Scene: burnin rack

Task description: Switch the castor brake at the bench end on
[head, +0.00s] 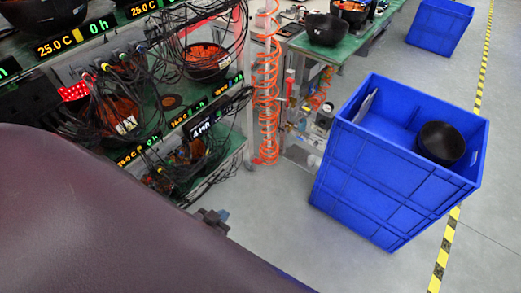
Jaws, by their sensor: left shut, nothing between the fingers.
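A dark maroon link of my own arm fills the lower left and hides much of the floor and the lower rack. Just past its edge a small dark grey and bluish part shows, which looks like the tip of my left gripper (214,219). It is low over the floor, in front of the rack's lower end, shut with nothing held. The burn-in rack bench (240,140) stands at the left, its end post near the coiled orange hose. I cannot make out the castor or its brake lever. My right gripper is not in view.
A blue crate (350,180) with a black bowl (441,143) stands on the floor at right. Another blue crate (438,25) is farther back. The orange coiled hose (268,95) hangs by the rack end. Grey floor (270,215) is clear between rack and crate.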

